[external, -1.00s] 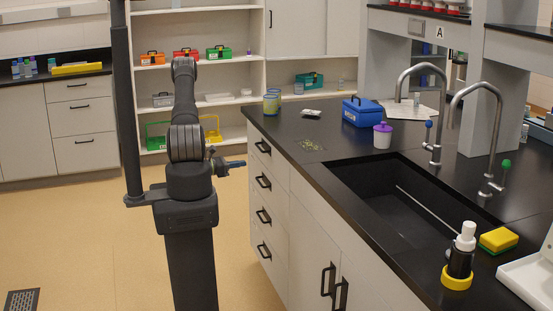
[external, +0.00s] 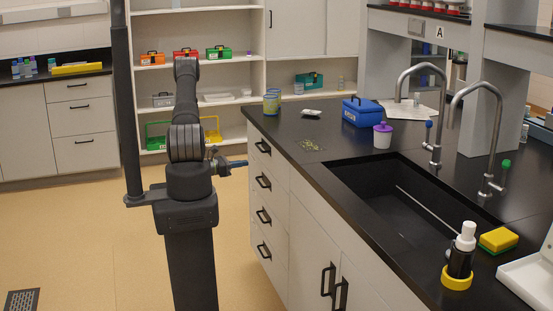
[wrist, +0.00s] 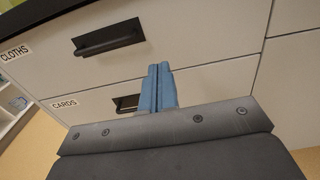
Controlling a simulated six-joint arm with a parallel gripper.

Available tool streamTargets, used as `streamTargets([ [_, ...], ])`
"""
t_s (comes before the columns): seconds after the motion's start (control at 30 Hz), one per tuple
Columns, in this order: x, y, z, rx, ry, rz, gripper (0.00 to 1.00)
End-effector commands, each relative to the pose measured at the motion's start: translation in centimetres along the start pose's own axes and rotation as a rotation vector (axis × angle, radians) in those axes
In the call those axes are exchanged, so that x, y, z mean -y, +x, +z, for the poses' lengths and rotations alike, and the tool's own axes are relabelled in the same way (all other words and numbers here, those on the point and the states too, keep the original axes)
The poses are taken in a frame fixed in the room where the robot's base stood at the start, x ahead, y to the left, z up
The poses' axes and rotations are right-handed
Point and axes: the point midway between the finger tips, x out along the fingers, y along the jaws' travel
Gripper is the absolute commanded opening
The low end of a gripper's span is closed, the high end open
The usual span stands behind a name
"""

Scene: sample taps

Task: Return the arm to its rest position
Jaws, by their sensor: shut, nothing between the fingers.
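My arm (external: 186,140) is folded upright on its column, left of the counter. My gripper (external: 238,164) points right, toward the drawer fronts of the counter, and is clear of them. In the wrist view my gripper's blue fingers (wrist: 159,72) are together with nothing between them. Behind them are a drawer labelled CLOTHS (wrist: 200,30) and one labelled CARDS (wrist: 215,83), both appearing closed.
The black counter (external: 290,130) holds a sink (external: 390,205), two taps, a blue box (external: 362,112), a purple-lidded jar (external: 382,135), a bottle (external: 461,255) and a sponge (external: 498,240). Shelves (external: 205,85) stand behind. The floor (external: 75,235) left of me is mostly clear.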

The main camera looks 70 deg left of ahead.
Motion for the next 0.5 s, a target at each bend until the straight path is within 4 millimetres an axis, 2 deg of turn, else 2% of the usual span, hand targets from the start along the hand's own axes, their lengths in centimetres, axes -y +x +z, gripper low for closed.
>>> streamTargets([
  [0.5,0.1,7.6,0.0,0.000,0.001,-0.003,0.00],
])
